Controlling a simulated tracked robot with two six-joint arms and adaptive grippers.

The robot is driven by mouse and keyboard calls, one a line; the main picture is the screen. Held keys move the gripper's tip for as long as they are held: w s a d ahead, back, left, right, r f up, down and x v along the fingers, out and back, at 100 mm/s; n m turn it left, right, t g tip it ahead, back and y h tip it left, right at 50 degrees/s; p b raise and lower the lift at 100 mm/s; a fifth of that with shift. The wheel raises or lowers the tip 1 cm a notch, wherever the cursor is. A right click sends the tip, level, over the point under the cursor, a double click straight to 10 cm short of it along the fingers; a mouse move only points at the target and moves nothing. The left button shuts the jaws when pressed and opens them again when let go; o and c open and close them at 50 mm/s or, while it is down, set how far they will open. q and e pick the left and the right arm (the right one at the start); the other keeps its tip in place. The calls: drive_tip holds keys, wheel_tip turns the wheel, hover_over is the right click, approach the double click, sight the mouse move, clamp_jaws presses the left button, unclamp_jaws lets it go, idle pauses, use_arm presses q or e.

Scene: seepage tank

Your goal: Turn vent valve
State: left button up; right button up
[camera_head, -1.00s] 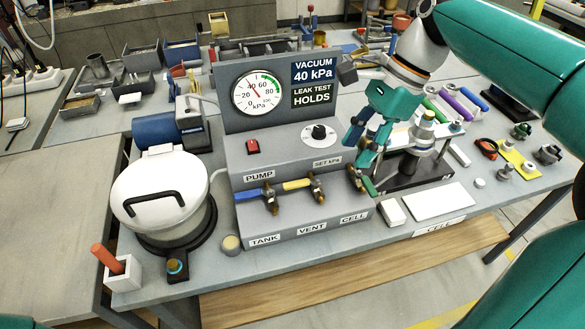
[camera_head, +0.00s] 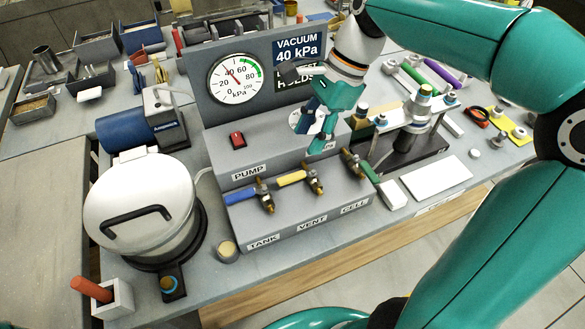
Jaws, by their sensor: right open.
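The vent valve (camera_head: 313,181) sits in the middle of the valve row, above the VENT label (camera_head: 311,223). Its yellow handle (camera_head: 291,178) points left, nearly along the row. The tank valve's blue handle (camera_head: 240,196) also points left. The cell valve's green handle (camera_head: 370,173) points down and right, toward the front. My right gripper (camera_head: 313,143) is open and empty, hanging above and behind the vent valve, apart from its handle. My left gripper is not in view.
The gauge (camera_head: 236,79) needle stands near 40. A red pump switch (camera_head: 237,140) is on the panel. A white-lidded tank (camera_head: 145,205) stands left; a clamp stand (camera_head: 415,130) and white blocks stand right.

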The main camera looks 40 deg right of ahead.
sight(289, 177)
drive_tip(key=x, duration=1)
drive_tip(key=shift+s+a+r+b, duration=0.1)
drive_tip(key=shift+b, duration=0.2)
clamp_jaws()
